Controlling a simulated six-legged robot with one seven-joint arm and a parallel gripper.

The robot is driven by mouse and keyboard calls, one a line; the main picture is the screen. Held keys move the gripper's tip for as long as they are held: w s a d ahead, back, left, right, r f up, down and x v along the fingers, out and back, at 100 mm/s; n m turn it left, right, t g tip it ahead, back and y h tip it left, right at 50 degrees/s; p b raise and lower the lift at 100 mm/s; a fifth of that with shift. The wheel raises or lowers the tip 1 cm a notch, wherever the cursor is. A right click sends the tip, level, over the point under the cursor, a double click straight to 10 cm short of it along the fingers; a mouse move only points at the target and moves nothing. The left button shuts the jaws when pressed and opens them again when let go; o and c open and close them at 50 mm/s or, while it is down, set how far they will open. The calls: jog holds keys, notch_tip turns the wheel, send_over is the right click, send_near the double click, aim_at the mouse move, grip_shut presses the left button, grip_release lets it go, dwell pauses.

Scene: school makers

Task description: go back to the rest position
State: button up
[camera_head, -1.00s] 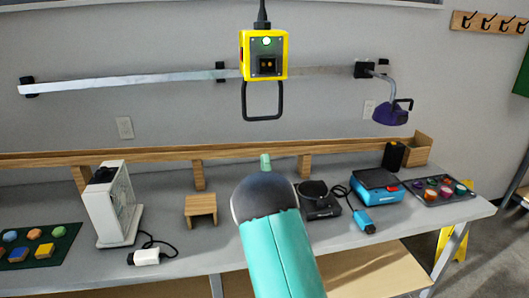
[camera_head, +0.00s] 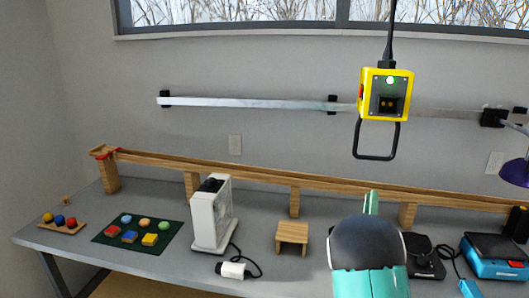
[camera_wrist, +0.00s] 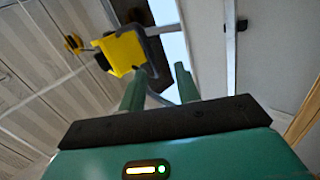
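My gripper (camera_wrist: 159,69) is open in the wrist view. Its two green fingers stand apart with nothing held between them. The wrist view looks up past the fingers to the ceiling and a yellow box (camera_wrist: 123,53), which lies beyond the fingertips. In the head view, my arm rises at the lower right with a dark rounded joint, and a small green part of my gripper (camera_head: 370,202) shows above it. Most of the gripper is hidden behind the arm there. The yellow box (camera_head: 385,92) hangs from a cable, with a green light and a black loop handle, above my arm.
A grey table (camera_head: 165,262) runs along the wall. It bears a white heater-like device (camera_head: 212,215), a small wooden stand (camera_head: 292,236), a green mat (camera_head: 170,228) with coloured pieces, and a blue device (camera_head: 490,258). A wooden rail (camera_head: 250,173) crosses behind them. A metal bar (camera_head: 250,101) is on the wall.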

notch_tip(320, 180, up, 5)
jog(key=a+m+g+y, duration=0.2)
jog(key=m+g, duration=0.5)
jog(key=s+a+m+g+y, duration=0.2)
jog(key=s+a+g+y, duration=0.25)
jog(key=s+a, duration=0.3)
jog(key=s+a+f+m+g+y, duration=0.1)
jog(key=s+a+f+g, duration=0.1)
jog(key=s, duration=0.7)
jog(key=s+a+f+m+g+y, duration=0.1)
jog(key=s+a+g, duration=0.3)
jog(key=s, duration=0.5)
jog(key=s+a+f+m+g+y, duration=0.1)
jog(key=s+a+f+g, duration=0.2)
jog(key=s, duration=0.6)
jog(key=shift+s+a+f, duration=0.35)
jog(key=shift+a+f, duration=0.1)
jog(key=shift+a, duration=0.1)
